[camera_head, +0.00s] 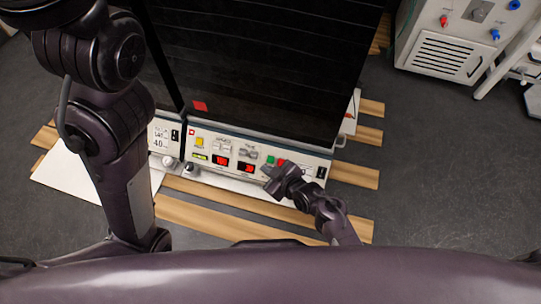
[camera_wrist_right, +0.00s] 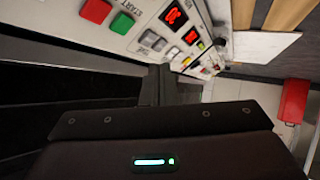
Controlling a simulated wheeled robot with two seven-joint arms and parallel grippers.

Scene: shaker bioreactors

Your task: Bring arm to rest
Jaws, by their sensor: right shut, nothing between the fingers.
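My right gripper (camera_head: 272,182) is in front of the shaker's control panel (camera_head: 215,143), near its right part. In the wrist view its dark fingers (camera_wrist_right: 160,78) are together with nothing between them. The panel carries a green button (camera_head: 270,159) and a red button beside it, partly behind the gripper in the head view. The wrist view shows the green START button (camera_wrist_right: 122,23) and the red button (camera_wrist_right: 95,10) clearly, apart from the fingers. My left arm (camera_head: 105,110) fills the left of the head view; its gripper is out of view.
A dark-fronted shaker cabinet (camera_head: 265,60) stands behind the panel on wooden slats (camera_head: 215,215). A second panel (camera_head: 160,138) adjoins at left. A white machine with a vent grille (camera_head: 445,55) stands at the upper right. Grey floor (camera_head: 450,180) is clear at right.

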